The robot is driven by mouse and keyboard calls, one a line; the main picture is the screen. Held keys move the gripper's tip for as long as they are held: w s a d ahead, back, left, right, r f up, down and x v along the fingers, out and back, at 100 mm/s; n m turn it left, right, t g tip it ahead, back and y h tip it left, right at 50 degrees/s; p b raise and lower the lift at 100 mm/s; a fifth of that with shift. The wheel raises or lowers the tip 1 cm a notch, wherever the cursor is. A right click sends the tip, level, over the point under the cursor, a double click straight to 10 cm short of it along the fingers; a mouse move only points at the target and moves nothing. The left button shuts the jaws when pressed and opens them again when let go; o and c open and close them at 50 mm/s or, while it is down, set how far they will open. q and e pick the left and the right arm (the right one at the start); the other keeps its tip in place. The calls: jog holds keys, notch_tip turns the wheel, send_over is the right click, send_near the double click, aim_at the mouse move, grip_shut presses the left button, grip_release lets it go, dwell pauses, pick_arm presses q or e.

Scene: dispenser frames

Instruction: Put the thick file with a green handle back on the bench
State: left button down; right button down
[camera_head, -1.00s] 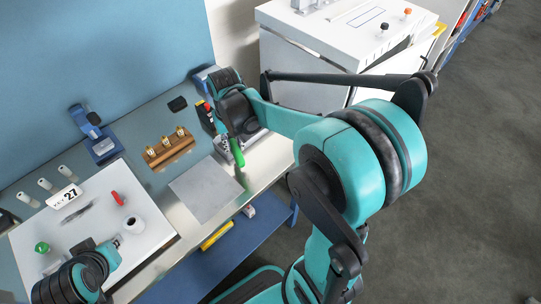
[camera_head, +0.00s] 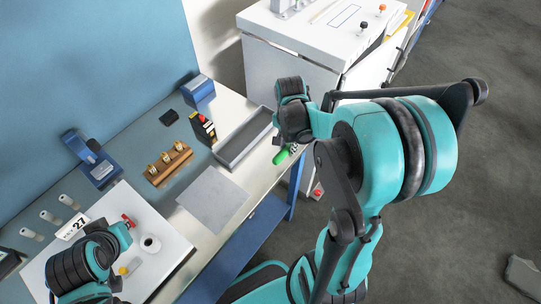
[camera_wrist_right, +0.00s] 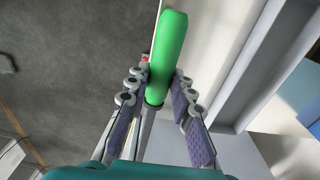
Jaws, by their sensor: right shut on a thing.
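The file's green handle (camera_head: 282,157) shows below my right wrist in the head view, by the bench's right edge. In the right wrist view the thick green handle (camera_wrist_right: 168,50) points up and away from the fingers of my right gripper (camera_wrist_right: 152,104). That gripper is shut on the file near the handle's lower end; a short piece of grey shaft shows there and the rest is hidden. The bench (camera_head: 150,133) runs along the blue wall. My left gripper (camera_head: 122,236) is over the white board; its fingers cannot be made out.
An empty grey tray (camera_head: 226,158) lies on the bench left of the file. Near it are a black holder (camera_head: 203,128), a wooden block (camera_head: 154,178) and a flat grey sheet (camera_head: 212,205). A white cabinet (camera_head: 290,75) stands beyond. The white board (camera_head: 180,247) carries small items.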

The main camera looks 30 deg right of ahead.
jog(key=b, duration=0.1)
send_over(270, 158)
notch_tip(270, 158, down, 4)
jog(key=shift+r, duration=0.1)
notch_tip(270, 158, down, 3)
jog(key=shift+s+f+b, duration=0.1)
jog(key=shift+f+b, duration=0.1)
jog(key=shift+b, duration=0.5)
jog(key=shift+f, duration=0.25)
jog(key=shift+f, duration=0.15)
jog(key=c, duration=1.3)
grip_release()
